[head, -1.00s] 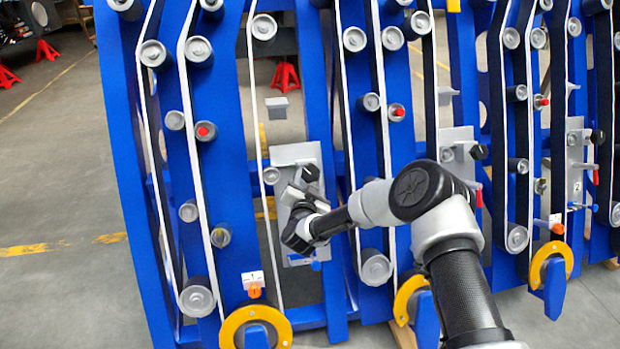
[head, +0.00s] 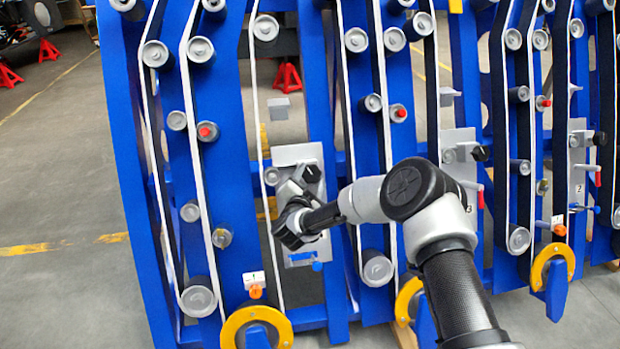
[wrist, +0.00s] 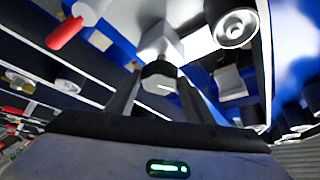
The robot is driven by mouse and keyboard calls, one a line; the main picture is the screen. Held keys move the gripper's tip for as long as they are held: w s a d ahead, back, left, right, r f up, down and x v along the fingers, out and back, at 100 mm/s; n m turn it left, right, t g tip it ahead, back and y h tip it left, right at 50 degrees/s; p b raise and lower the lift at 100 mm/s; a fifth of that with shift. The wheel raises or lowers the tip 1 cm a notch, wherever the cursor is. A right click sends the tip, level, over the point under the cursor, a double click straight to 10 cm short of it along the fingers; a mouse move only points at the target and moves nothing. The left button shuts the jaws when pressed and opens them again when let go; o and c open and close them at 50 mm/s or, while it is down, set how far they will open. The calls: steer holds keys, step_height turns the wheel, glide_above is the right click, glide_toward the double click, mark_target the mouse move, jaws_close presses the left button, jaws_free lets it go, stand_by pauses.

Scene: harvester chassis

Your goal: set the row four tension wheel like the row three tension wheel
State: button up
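The row four plate (head: 296,156) is the leftmost grey plate. Its small grey tension wheel (head: 271,176) sits at its left edge, with a black knob (head: 311,173) to the right. My gripper (head: 294,203) is in front of this plate and hides its middle. In the wrist view, my gripper's fingers (wrist: 158,92) are apart, with a black knob (wrist: 158,74) on a grey block just beyond and between the tips; I cannot tell whether they touch it. A grey wheel (wrist: 236,29) is right of it. The row three plate (head: 459,138), marked 3, has its wheel (head: 449,156) and black knob (head: 480,153).
A red handle (wrist: 65,33) is close by at upper left in the wrist view. White belts over grey rollers (head: 377,269) flank the plate. A blue part (head: 317,267) is at the plate's bottom. Yellow rings (head: 256,329) stand low in front.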

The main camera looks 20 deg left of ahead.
steer(key=o, duration=0.3)
steer(key=shift+s, duration=0.1)
steer(key=p+v, duration=0.3)
steer(key=v, duration=1.4)
steer(key=shift+p, duration=0.4)
steer(key=shift+r, duration=0.1)
